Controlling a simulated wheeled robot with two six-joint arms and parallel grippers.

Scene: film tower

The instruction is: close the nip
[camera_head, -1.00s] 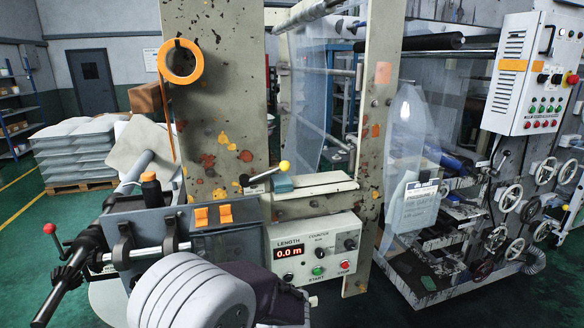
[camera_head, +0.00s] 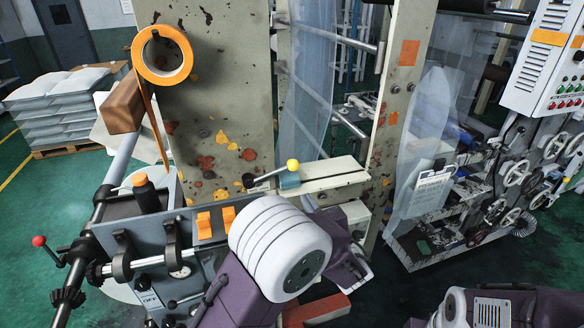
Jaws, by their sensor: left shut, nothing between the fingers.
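The nip lever (camera_head: 271,174) has a yellow ball knob at its upper right end and sits on a teal block (camera_head: 289,181). It slants up to the right over a pale horizontal bar (camera_head: 335,172) between the machine's side plates. My left gripper (camera_head: 312,206) is shut and empty, just below and in front of this bar and apart from the yellow knob. My own white arm joint hides part of the gripper. My right gripper is out of view; only part of my right arm shows at the lower right.
An orange tape roll (camera_head: 162,54) hangs on the left side plate. Two orange switches (camera_head: 217,222) and a black bottle with an orange cap (camera_head: 147,194) stand left of my arm. Clear film (camera_head: 319,80) hangs behind. A control cabinet (camera_head: 548,60) stands at the right.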

